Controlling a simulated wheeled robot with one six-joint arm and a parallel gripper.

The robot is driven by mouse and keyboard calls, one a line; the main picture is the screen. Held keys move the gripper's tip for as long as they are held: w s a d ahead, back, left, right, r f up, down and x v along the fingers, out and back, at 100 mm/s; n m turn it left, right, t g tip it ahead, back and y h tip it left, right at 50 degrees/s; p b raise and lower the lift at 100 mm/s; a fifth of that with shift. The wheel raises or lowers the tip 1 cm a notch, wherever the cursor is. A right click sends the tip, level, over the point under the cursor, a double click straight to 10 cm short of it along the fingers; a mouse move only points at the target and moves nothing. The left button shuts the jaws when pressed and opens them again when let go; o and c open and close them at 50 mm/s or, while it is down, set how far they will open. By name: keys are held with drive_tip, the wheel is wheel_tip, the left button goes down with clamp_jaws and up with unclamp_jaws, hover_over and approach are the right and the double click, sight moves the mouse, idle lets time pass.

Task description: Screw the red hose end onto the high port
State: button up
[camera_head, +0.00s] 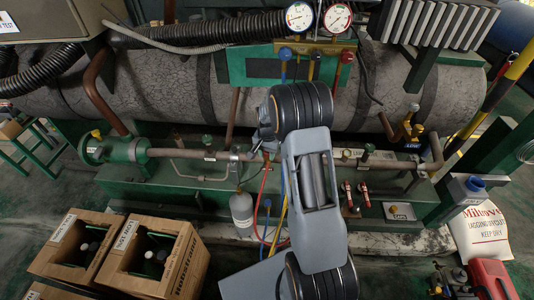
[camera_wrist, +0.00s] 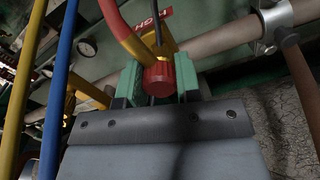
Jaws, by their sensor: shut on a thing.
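The red hose end (camera_wrist: 158,80), a ribbed red collar, sits between the green finger pads of my gripper (camera_wrist: 158,84) in the wrist view. My gripper is shut on it. The red hose (camera_wrist: 122,30) rises from it to the upper left. Yellow brass-coloured metal (camera_wrist: 166,46) shows just behind the collar, beside a red label reading HIGH (camera_wrist: 153,18). The high port itself is hidden, so I cannot tell whether the hose end is seated on it. In the head view my arm hides the gripper tips; the red hose (camera_head: 263,190) hangs beside the arm.
Blue (camera_wrist: 62,80) and yellow (camera_wrist: 24,75) hoses hang close on the left in the wrist view. A horizontal pipe (camera_wrist: 220,38) with a clamp runs behind.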

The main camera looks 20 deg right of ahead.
drive_tip(key=shift+m, duration=1.7)
drive_tip(key=shift+m, duration=0.6)
drive_tip(key=shift+f+m+p, duration=0.1)
drive_tip(key=shift+m+p, duration=0.2)
drive_tip(key=shift+m, duration=0.9)
drive_tip(key=shift+m, duration=1.1)
drive_tip(key=o, duration=1)
